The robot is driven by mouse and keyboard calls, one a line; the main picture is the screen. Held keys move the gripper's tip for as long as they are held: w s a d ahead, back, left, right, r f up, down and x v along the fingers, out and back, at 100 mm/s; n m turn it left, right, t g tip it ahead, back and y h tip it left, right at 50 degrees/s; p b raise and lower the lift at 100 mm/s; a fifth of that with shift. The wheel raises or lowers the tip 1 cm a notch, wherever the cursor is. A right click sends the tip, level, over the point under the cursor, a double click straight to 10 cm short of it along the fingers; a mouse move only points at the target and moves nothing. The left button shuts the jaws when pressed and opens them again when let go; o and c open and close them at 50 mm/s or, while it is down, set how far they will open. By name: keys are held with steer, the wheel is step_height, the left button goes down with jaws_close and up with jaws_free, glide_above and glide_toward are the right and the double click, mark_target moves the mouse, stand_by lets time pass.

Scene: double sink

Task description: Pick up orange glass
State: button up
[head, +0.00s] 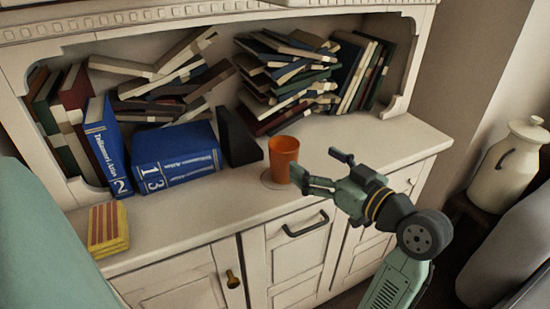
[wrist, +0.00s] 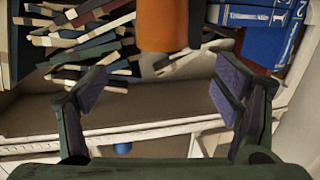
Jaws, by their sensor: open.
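The orange glass (head: 283,158) stands upright on the cabinet's counter, on a thin round mark or coaster near the front edge. My gripper (head: 318,166) is open and empty to the right of the glass. One fingertip appears close to the glass's right side in the head view; I cannot tell whether it touches. In the wrist view the glass (wrist: 167,25) is at the top middle, beyond the gap between my spread fingers (wrist: 160,88). Its upper part in that picture is cut off by the frame edge.
Blue volumes (head: 176,157) and a black bookend (head: 238,138) stand left of and behind the glass. Piled books (head: 285,80) fill the shelf behind. A yellow-red item (head: 108,228) lies at the counter's left. The counter right of my gripper (head: 400,140) is clear.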

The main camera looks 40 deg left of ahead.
steer(key=p, duration=0.1)
glide_toward(275, 139)
steer(key=shift+p+x, duration=1.05)
steer(key=shift+x, duration=2.4)
steer(key=shift+f, duration=0.15)
steer(key=shift+c, duration=0.5)
steer(key=c, duration=1.8)
